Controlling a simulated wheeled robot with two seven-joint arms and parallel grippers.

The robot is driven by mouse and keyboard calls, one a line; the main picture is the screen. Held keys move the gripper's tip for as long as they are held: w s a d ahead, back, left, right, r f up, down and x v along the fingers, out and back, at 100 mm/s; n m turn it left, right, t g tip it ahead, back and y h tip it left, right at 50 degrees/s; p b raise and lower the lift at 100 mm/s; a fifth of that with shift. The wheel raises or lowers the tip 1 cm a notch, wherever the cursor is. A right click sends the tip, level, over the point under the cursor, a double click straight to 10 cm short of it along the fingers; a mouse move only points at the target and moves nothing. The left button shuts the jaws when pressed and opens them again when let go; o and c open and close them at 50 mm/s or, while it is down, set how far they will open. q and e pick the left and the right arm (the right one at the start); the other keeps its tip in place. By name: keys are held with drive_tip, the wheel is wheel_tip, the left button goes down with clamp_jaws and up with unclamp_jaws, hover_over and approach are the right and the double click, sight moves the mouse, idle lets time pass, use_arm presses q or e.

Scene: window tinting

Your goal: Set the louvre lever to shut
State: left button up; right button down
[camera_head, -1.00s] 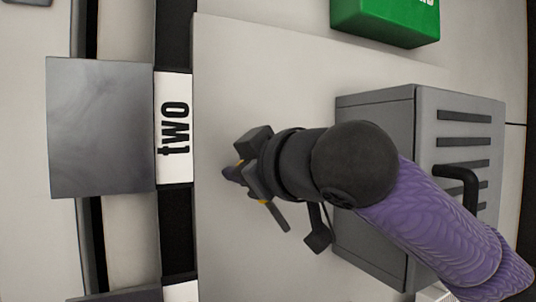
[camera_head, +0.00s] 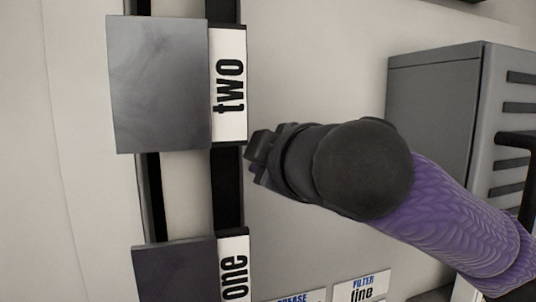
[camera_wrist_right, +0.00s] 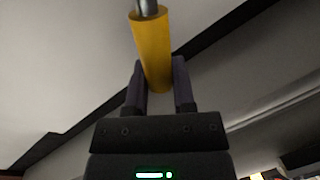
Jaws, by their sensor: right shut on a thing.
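A yellow cylindrical grip on a metal rod (camera_wrist_right: 152,50) shows in the right wrist view; it looks like a lever's handle. My right gripper (camera_wrist_right: 160,88) is shut around its near end, one dark finger on each side. In the head view my right gripper (camera_head: 257,157) is beside the panel's black strip, just below and right of the label "two" (camera_head: 229,85). The yellow grip is hidden there by my wrist, and the rod's far end is out of view. No shut marking is readable. My left gripper is not in view.
A grey slotted box (camera_head: 430,110) with a black handle stands at the right. Grey blocks (camera_head: 160,85) stick out at the left, one above another. Labels "one" (camera_head: 235,270) and "FILTER fine" (camera_head: 362,287) are at the bottom. Pale panel between is clear.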

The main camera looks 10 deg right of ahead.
drive_tip(key=shift+f, duration=0.1)
drive_tip(key=shift+c, duration=2.4)
unclamp_jaws()
drive_tip(key=shift+a, duration=0.1)
drive_tip(key=b+v, duration=0.3)
drive_tip(key=v, duration=0.7)
